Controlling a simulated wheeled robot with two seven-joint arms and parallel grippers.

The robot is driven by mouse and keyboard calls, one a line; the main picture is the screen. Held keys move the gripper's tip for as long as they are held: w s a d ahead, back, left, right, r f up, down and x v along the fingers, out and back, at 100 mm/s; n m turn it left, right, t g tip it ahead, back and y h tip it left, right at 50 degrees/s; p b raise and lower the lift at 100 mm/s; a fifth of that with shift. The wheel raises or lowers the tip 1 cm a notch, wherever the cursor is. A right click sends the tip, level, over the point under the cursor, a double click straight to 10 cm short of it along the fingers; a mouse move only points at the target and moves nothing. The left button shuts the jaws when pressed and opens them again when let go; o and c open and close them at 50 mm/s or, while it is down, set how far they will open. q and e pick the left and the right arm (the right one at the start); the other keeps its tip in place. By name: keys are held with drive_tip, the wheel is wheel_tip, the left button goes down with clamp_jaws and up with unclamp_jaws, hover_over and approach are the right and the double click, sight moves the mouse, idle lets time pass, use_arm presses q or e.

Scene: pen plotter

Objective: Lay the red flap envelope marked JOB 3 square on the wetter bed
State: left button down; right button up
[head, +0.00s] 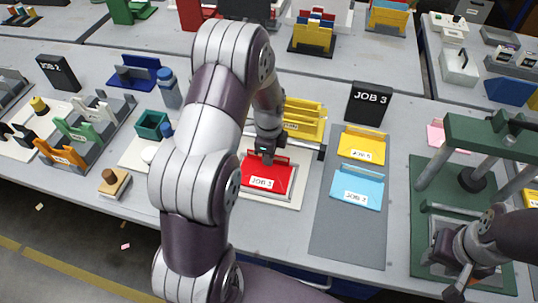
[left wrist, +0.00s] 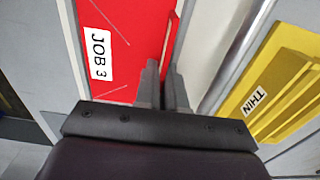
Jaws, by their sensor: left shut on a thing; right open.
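The red envelope (head: 258,184) with a white JOB 3 label is over a grey-rimmed plate on a cream board (head: 291,201), apparently the wetter bed. It looks roughly in line with the plate; I cannot tell whether it touches it fully. My left gripper (head: 267,157) is at the envelope's far edge, shut on its upright red flap. In the left wrist view the fingers (left wrist: 166,72) pinch the flap edge beside the red face (left wrist: 125,35). My right gripper (head: 458,288) is open and empty at the lower right, by the green press.
Yellow THIN holders (head: 303,116) stand just behind the board. To the right, a grey mat (head: 345,238) carries a yellow envelope (head: 362,146) and a blue envelope (head: 358,187), with a black JOB 3 sign (head: 369,102) behind. A green press (head: 430,172) stands further right.

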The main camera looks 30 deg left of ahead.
use_arm(q)
drive_tip(key=shift+w+f, duration=0.1)
drive_tip(key=shift+f, duration=0.1)
drive_tip(key=shift+f, duration=0.1)
drive_tip(key=c, duration=1.2)
unclamp_jaws()
drive_tip(key=shift+f, duration=0.1)
wheel_tip(320, 180, up, 12)
drive_tip(key=s+d+n, duration=0.2)
drive_tip(key=s+n, duration=0.2)
drive_tip(key=n, duration=0.1)
drive_tip(key=s+d+n+t, duration=0.1)
drive_tip(key=s+d+n, duration=0.2)
drive_tip(key=s+n, duration=0.2)
drive_tip(key=s+d+n, duration=0.3)
drive_tip(key=s+n, duration=0.1)
drive_tip(key=n, duration=0.1)
drive_tip(key=shift+s+d+f, duration=0.15)
drive_tip(key=shift+s+f, duration=0.15)
